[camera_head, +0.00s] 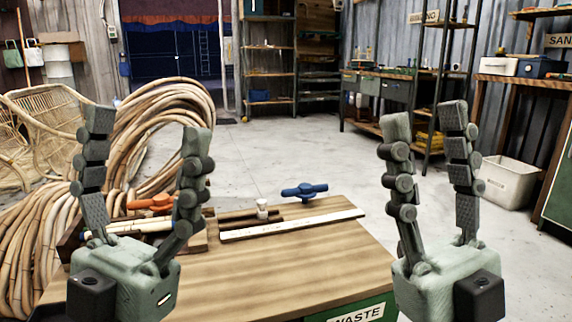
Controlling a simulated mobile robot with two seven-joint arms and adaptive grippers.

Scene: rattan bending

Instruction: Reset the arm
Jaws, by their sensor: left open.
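My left gripper (148,122) is raised at the left of the head view, its two jointed fingers spread apart and pointing up, with nothing between them. It stands in front of the left part of the wooden table (290,265). My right gripper (426,122) is raised at the right, also with its fingers spread apart and pointing up, empty, beside the table's right edge. Neither gripper touches anything that I can see.
Coiled rattan (170,100) stands behind at left. A white bin (508,182) is at right. The floor behind the table is clear.

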